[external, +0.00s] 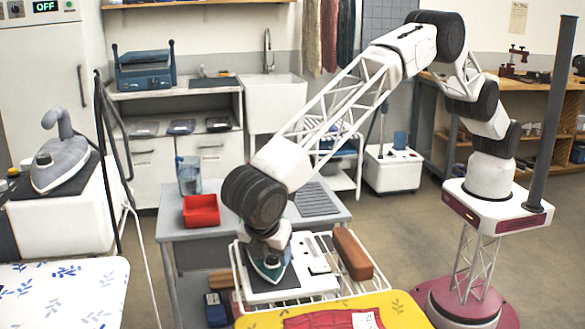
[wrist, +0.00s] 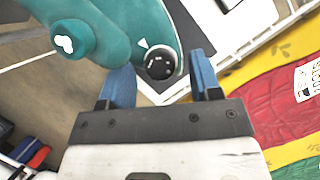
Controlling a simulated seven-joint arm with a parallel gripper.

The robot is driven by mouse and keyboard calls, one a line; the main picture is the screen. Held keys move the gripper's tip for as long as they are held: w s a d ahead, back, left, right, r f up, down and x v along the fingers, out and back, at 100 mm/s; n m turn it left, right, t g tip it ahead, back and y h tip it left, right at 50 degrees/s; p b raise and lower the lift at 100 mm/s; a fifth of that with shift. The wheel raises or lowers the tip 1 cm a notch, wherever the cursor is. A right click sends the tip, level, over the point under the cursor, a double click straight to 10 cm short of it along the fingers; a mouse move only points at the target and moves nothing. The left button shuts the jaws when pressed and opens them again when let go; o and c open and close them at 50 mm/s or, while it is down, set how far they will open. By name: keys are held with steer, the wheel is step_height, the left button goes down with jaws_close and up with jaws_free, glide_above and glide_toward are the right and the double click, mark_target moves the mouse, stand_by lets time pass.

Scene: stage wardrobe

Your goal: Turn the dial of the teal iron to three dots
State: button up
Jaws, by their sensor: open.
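The teal iron (external: 268,268) stands on a white stand beside the yellow ironing board, below my gripper (external: 267,243). In the wrist view the iron's teal body (wrist: 105,22) fills the upper left. Its round black dial (wrist: 160,63) has small white marks, too small to read surely. A white triangle on the teal body points at the dial from its upper left. A teal button with a white symbol (wrist: 66,44) is left of it. My gripper (wrist: 162,84) is open, its blue fingers on either side of the dial's near edge. Contact with the dial cannot be told.
A brown wooden block (external: 352,254) lies on the white rack right of the iron. A yellow patterned board (external: 395,305) with red cloth is in front. A red bin (external: 201,210) and a water jug (external: 188,175) stand behind. A grey iron (external: 60,163) is at far left.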

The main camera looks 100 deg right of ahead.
steer(key=c, duration=0.9)
steer(key=shift+w+d+m+g+y, duration=0.1)
steer(key=shift+m+g+y, duration=0.2)
steer(key=shift+m, duration=0.9)
steer(key=shift+w+m+g+y, duration=0.15)
steer(key=shift+m+g, duration=0.25)
steer(key=shift+m, duration=0.8)
steer(key=shift+c, duration=0.2)
steer(key=shift+s, duration=0.1)
steer(key=o, duration=0.9)
steer(key=shift+o, duration=0.2)
steer(key=shift+r, duration=0.15)
steer(key=v, duration=0.7)
steer(key=shift+r, duration=0.25)
